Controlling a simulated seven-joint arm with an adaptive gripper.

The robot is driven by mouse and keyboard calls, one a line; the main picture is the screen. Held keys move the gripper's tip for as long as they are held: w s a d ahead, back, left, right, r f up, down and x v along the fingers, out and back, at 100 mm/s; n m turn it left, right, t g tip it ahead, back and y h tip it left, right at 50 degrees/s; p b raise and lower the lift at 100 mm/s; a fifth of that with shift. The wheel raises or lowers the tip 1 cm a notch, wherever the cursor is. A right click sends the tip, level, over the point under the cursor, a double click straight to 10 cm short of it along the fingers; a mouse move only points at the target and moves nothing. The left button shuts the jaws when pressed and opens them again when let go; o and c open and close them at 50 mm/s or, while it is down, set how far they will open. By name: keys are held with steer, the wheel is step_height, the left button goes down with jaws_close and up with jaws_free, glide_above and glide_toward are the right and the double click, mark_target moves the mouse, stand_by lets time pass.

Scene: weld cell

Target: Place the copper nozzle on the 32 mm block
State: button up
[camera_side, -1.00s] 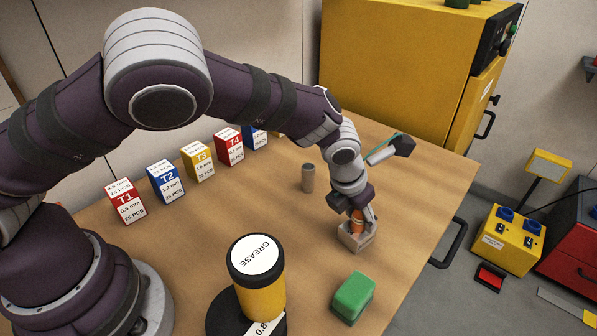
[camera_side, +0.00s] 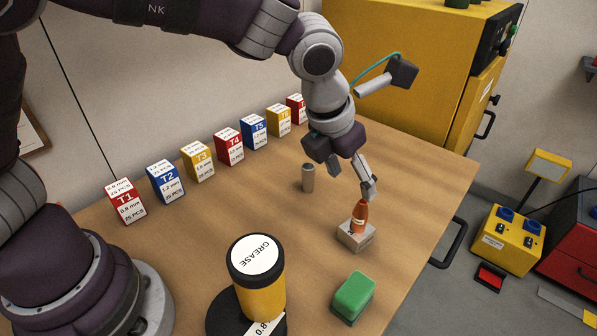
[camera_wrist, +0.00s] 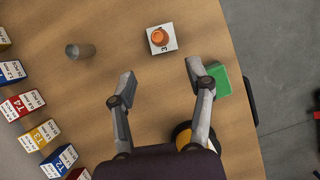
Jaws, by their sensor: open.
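The copper nozzle (camera_side: 359,218) stands upright on a small light-grey block (camera_side: 354,241) on the table. From above, in the wrist view, the round nozzle (camera_wrist: 158,37) sits within the top of the square block (camera_wrist: 170,47); the block's marking is partly covered, so its size cannot be read. My gripper (camera_side: 348,183) is above the nozzle, apart from it. In the wrist view my gripper (camera_wrist: 162,78) has its two fingers spread wide with nothing between them.
A grey cylinder (camera_side: 308,178) stands left of the block. A green block (camera_side: 353,297) and a yellow grease tub (camera_side: 258,290) are nearer the camera. Several labelled tip boxes (camera_side: 229,147) line the back of the table. A yellow cabinet (camera_side: 400,70) stands behind.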

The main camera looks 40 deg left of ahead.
steer(key=s+a+r+m, duration=0.2)
steer(key=s+a+m, duration=0.2)
steer(key=m, duration=0.7)
steer(key=s+a+r+m, duration=0.2)
steer(key=s+a+m, duration=0.3)
steer(key=m, duration=0.6)
steer(key=s+a+r+m+t, duration=0.1)
steer(key=s+a+m, duration=0.4)
steer(key=m, duration=0.7)
steer(key=shift+s+a+r+y, duration=0.3)
steer(key=shift+a+r, duration=0.3)
steer(key=shift+r, duration=0.3)
steer(key=shift+w, duration=0.1)
